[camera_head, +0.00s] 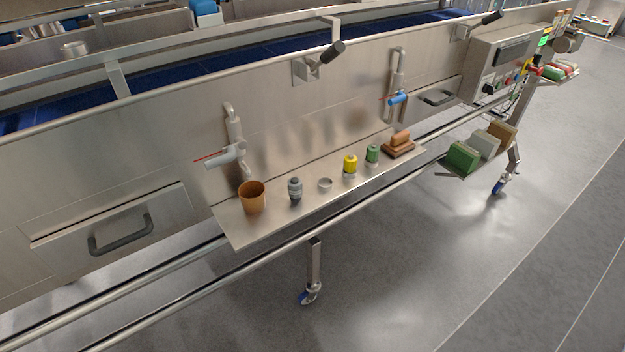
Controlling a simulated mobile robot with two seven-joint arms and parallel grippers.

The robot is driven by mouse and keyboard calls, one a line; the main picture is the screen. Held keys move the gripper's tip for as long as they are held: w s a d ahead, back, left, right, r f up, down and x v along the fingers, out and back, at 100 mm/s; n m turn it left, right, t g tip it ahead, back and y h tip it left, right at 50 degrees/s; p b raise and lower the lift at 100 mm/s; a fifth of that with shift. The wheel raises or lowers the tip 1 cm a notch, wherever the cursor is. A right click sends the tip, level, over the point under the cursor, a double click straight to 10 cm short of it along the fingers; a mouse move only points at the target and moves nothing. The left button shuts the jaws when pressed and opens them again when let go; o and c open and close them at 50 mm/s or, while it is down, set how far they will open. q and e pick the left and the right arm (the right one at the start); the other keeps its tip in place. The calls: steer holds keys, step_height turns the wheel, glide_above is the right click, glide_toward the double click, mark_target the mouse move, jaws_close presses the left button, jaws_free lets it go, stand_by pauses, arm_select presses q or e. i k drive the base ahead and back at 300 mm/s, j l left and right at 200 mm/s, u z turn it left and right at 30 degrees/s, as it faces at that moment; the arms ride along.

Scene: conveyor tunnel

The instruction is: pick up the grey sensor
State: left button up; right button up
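A small grey, upright, ribbed cylinder that looks like the grey sensor (295,188) stands on a narrow steel shelf (240,229) fixed along the side of the conveyor machine. It stands between an orange-brown cup (252,196) on its left and a small, low metal ring (325,184) on its right, apart from both. Neither of my grippers shows in the head view.
Farther right on the shelf stand a yellow-topped piece (350,164), a green-topped piece (372,154) and a brown block (399,145). A grey valve handle (222,156) juts out above the cup. Rails (290,244) run below the shelf. The floor in front is clear.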

mark_target(295, 188)
steer(key=i+l, duration=0.15)
steer(key=l, duration=0.2)
steer(key=i+l, duration=0.15)
steer(key=l, duration=0.2)
steer(key=i+l, duration=0.15)
steer(key=l, duration=0.25)
steer(key=i+l, duration=0.15)
steer(key=l, duration=0.2)
